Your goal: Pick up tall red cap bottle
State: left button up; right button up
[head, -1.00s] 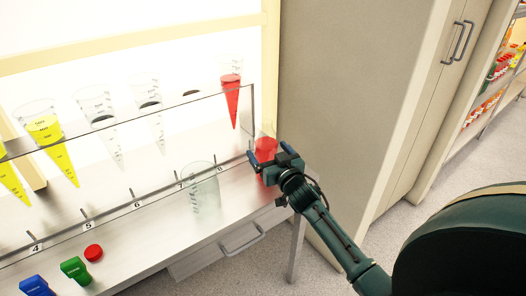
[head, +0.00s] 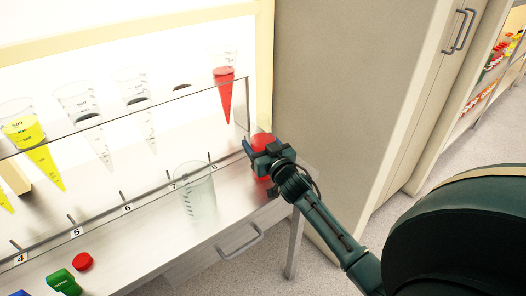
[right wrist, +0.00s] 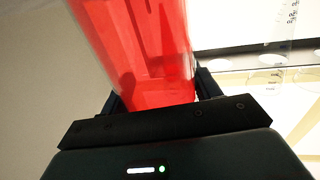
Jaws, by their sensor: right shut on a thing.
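My right gripper (head: 262,158) is at the right end of the steel bench, by slot 8. It is shut on a clear container with red contents (head: 263,140), which is partly hidden behind the gripper in the head view. In the right wrist view the red container (right wrist: 145,50) stands between the two fingers and fills the upper middle. Its top is cut off there. No bottle with a clear red cap on it shows; a loose red cap (head: 82,262) lies on the bench at lower left. My left gripper is not in view.
An empty clear beaker (head: 196,192) stands on the bench left of my right gripper. A green block (head: 63,282) lies at lower left. A tall cabinet (head: 345,90) stands close on the right.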

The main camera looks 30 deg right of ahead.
jog(key=c, duration=0.6)
notch_tip(320, 180, up, 10)
jog(key=shift+r+p, duration=0.1)
jog(key=shift+p, duration=1.1)
